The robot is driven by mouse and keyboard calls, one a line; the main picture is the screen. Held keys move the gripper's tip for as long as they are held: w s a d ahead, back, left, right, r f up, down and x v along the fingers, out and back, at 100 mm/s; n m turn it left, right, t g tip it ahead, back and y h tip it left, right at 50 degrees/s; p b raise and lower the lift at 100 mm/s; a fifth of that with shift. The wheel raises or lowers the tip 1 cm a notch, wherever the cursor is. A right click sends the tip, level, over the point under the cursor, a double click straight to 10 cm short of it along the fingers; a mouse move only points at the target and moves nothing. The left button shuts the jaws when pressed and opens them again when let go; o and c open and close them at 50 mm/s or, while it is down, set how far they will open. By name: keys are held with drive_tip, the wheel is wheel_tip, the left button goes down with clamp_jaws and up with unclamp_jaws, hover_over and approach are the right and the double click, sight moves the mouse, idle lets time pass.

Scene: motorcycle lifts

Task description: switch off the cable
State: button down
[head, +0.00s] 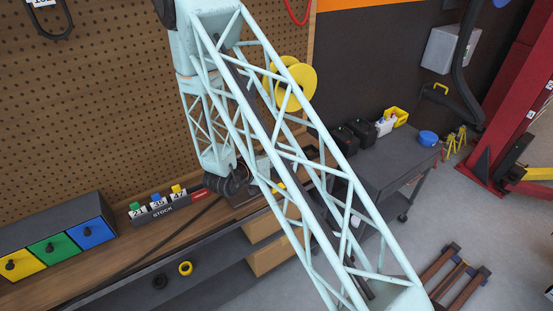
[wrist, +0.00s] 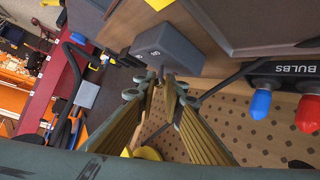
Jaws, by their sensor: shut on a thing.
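A dark cable (head: 180,237) seems to run along the wooden bench toward my gripper in the head view. A dark strand that looks like the cable (wrist: 222,84) also shows in the wrist view, right of the fingertips. My gripper (wrist: 165,82) has its gold fingers drawn together at a grey box (wrist: 160,45) with a small pale label. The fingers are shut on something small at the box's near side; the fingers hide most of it. In the head view my gripper (head: 228,182) is low over the bench, small and dark. I cannot make out a switch.
A STOCK rack (head: 165,211) and yellow, green and blue drawers (head: 55,247) stand on the bench to the left. A pegboard (head: 110,100) rises behind. In the wrist view a BULBS holder (wrist: 290,70) with blue and red pieces lies to the right.

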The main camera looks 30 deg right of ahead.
drive_tip(key=c, duration=2.7)
unclamp_jaws()
drive_tip(key=shift+s+a, duration=0.1)
drive_tip(key=shift+a, duration=0.05)
drive_tip(key=shift+v, duration=5.85)
drive_tip(key=shift+r, duration=0.1)
